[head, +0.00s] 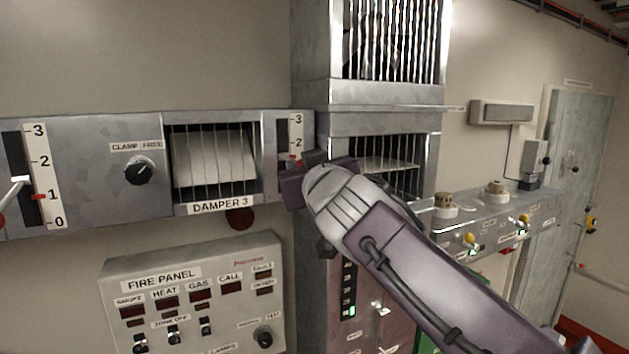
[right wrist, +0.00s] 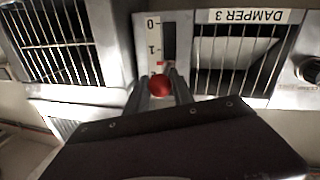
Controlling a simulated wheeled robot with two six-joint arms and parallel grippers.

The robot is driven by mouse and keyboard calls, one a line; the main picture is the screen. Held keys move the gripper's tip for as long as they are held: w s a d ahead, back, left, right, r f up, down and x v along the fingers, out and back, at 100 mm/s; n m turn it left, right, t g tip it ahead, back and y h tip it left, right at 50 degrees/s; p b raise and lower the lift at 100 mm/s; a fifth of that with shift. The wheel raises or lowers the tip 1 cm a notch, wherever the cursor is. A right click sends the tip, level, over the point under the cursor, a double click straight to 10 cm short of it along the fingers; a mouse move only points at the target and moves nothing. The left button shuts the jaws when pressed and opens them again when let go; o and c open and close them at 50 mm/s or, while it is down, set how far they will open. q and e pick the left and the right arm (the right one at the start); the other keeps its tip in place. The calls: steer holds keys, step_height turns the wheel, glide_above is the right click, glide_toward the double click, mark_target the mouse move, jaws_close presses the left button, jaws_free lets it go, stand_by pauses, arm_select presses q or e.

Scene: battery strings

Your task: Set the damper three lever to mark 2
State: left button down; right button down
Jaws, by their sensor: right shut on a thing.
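The damper 3 panel, with its barred window (head: 214,162), shows at left of centre in the head view. Its lever scale (head: 297,130) is to the right of the window, with 3 and 2 readable and the lower part hidden by my right gripper (head: 298,178). In the right wrist view the scale (right wrist: 152,38) is upside down, showing 0 and 1. A small red marker (right wrist: 160,63) sits past the 1, on the side toward 2. My right gripper (right wrist: 160,92) is shut on the red-knobbed damper three lever (right wrist: 160,85). My left gripper is out of view.
Another lever scale (head: 45,176) is at the far left, its red marker near 1. A clamp knob (head: 139,171) sits between. The fire panel (head: 195,295) juts out below. A grilled cabinet column (head: 375,122) stands just right of my gripper, and a switch ledge (head: 480,225) farther right.

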steer(key=shift+r, duration=0.7)
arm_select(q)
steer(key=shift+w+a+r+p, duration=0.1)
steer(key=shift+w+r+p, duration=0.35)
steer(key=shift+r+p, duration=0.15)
arm_select(e)
steer(key=shift+w+a+r, duration=0.1)
steer(key=shift+w+r, duration=0.05)
steer(key=shift+r, duration=0.8)
steer(key=c, duration=1.1)
jaws_free()
steer(key=shift+f, duration=0.1)
